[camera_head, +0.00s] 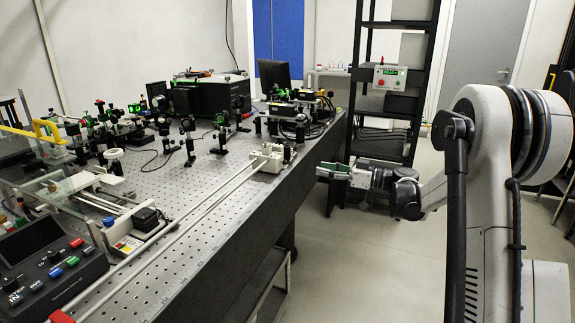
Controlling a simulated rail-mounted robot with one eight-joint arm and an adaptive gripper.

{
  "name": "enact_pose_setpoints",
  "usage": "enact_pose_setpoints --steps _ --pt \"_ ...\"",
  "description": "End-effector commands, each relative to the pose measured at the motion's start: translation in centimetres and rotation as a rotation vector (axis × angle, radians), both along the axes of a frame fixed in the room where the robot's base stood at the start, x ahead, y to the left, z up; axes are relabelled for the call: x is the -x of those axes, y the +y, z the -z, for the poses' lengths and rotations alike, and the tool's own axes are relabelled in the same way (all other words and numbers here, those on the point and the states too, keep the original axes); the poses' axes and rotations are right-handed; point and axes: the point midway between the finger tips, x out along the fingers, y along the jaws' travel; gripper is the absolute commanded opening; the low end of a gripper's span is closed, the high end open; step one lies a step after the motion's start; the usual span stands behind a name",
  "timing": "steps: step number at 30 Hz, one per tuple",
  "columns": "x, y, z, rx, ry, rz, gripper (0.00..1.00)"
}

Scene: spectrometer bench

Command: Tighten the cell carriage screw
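Two long parallel rods run along the near side of the perforated bench top (190,200). A pale block (267,158) sits at their far end. A pale mechanism with clear plates (80,185) and a round white knob (114,155) stands at the left. I cannot tell for sure which part is the cell carriage, and its screw is too small to make out. My gripper (326,171) is off the bench's right edge, above the floor, pointing left, with green on its finger pads. It touches nothing on the bench. Its finger gap is too small to judge.
A control box (45,265) with coloured buttons is at the near left. Several optic mounts (188,135) and a black box (208,95) crowd the back. A black rack (410,60) stands behind my gripper. The floor (350,250) beside the bench is clear.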

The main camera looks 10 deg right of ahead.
Motion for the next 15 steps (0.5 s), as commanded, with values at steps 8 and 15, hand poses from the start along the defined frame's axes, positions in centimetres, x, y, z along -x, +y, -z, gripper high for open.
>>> enact_pose_setpoints --steps 8,15 --pt "-2.9 4.3 0.2 0.0 0.001 -0.003 0.32" --pt "-5.4 7.7 0.2 0.0 0.003 -0.002 0.32"
